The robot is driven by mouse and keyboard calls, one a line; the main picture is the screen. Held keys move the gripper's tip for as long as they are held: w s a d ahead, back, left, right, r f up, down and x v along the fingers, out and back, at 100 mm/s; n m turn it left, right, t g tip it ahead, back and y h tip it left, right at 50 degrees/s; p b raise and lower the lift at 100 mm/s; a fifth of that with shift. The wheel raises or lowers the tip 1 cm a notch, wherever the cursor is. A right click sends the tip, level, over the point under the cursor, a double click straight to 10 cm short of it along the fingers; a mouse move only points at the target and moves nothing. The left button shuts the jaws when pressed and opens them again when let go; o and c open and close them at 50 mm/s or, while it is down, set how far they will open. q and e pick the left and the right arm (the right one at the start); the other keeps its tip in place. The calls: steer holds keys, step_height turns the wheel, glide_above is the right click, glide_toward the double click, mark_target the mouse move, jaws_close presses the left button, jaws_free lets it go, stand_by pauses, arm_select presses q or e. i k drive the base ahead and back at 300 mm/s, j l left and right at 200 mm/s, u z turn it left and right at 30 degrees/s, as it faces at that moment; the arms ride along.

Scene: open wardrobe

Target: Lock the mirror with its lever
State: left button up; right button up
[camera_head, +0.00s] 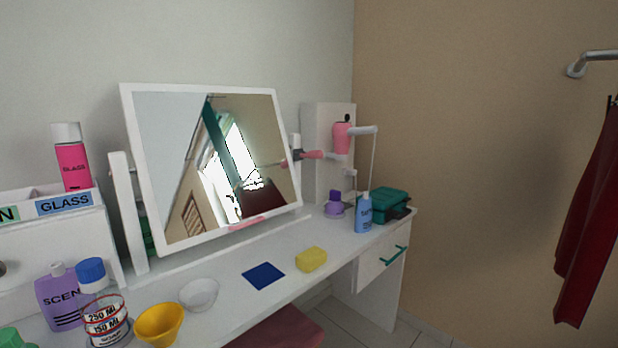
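The mirror (127,150) is a white-framed rectangular panel, tilted between two white posts on the dressing table. The left post (128,210) stands apart from the frame's left edge. At the frame's right edge, by the right post (296,141), a pink lever (314,154) with a darker pivot points to the right, roughly level. A pink strip (246,223) sits on the mirror's lower edge. Neither of my grippers shows in the head view. The reflection is too unclear to tell my arms in it.
The white table top (230,297) carries a yellow bowl (159,324), white bowl (199,294), blue cloth (263,276), yellow sponge (311,259) and blue bottle (363,213). A pink hair dryer (342,136) hangs right of the lever. Bottles crowd the left end.

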mark_target(312, 153)
steer(key=i+l+u, duration=0.1)
steer(key=l, duration=0.25)
steer(key=i+l+u, duration=0.1)
steer(key=i+l, duration=0.2)
steer(key=i+l+u, duration=0.1)
steer(key=l, duration=0.4)
steer(key=i, duration=0.1)
